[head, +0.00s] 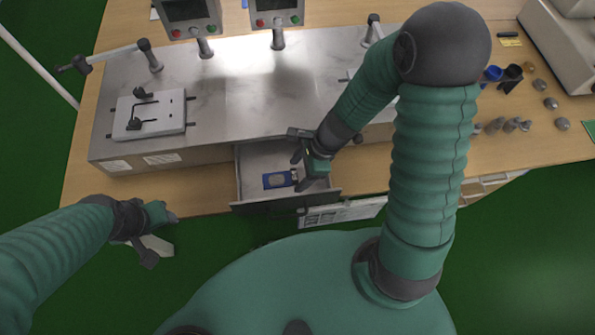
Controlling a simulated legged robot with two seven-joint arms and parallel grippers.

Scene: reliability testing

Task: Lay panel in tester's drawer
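The panel (277,181), a small blue board with a pale rectangle in its middle, lies flat on the floor of the tester's open drawer (249,160). The drawer is pulled out from the front of the long metal tester (240,85). My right gripper (298,170) reaches down over the drawer's right part, just right of the panel. Its dark fingers look spread apart, and the panel's right end is close to them. My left gripper (150,236) hangs near the table's front left edge, away from the drawer; its fingertips are not clear.
A white plate with black clamps (150,113) sits on the tester's left end. Two control boxes (190,15) stand at the back. Metal weights (509,125) and dark cups (511,77) stand on the wooden table (400,170) at right. A white-fronted unit (340,214) sits below the drawer.

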